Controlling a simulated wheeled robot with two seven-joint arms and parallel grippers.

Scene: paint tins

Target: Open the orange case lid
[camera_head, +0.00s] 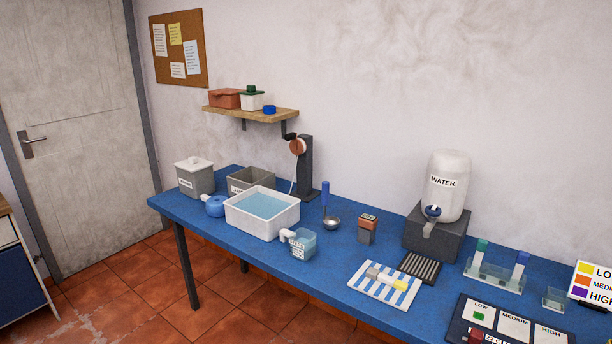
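An orange-red case (225,98) sits on the left part of the wooden wall shelf (262,115). Its lid looks shut, but it is small in view. A small grey device with an orange top (367,222) stands upright on the blue table. I cannot tell from the picture alone which of these two the task calls the orange case. Neither of my grippers shows in the head view.
A white basin of water (261,224), a grey bin (251,178) and a lidded grey container (194,181) fill the left of the blue table (320,264). A water dispenser (440,218), striped cloth (364,291) and tube rack (493,281) stand right. A dark stand (306,165) rises below the shelf's right end.

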